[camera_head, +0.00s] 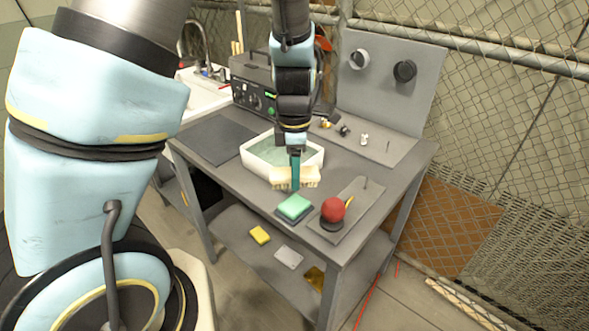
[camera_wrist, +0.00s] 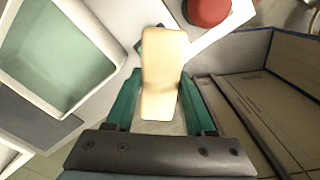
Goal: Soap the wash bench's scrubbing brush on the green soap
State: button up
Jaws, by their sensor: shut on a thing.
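My gripper (camera_head: 295,172) is shut on the cream scrubbing brush (camera_head: 311,177), whose bristles point down. In the wrist view the brush (camera_wrist: 163,75) lies between the teal fingers of my gripper (camera_wrist: 160,100). The green soap (camera_head: 294,206) is a block on a dark base at the bench's front edge. The brush is just behind and above the soap in the head view, with a visible gap in the picture; its exact height is unclear. In the wrist view the brush hides most of the soap, and only a dark green corner shows beside it.
A white basin of water (camera_head: 246,158) stands just behind the brush on the grey bench (camera_head: 228,180). A dark instrument box (camera_head: 248,70) is at the back. A yellow sponge (camera_head: 260,235) lies on the lower shelf.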

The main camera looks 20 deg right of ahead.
aim_at(294, 204)
jog(key=shift+f+b, duration=2.9)
jog(key=shift+b, duration=0.3)
jog(key=shift+a+f, duration=0.1)
jog(key=shift+f, duration=0.45)
jog(key=shift+r, duration=0.1)
dwell(0.3)
notch_tip(294, 204, up, 7)
jog(key=p, duration=0.8)
jog(key=shift+w, duration=0.1)
dwell(0.5)
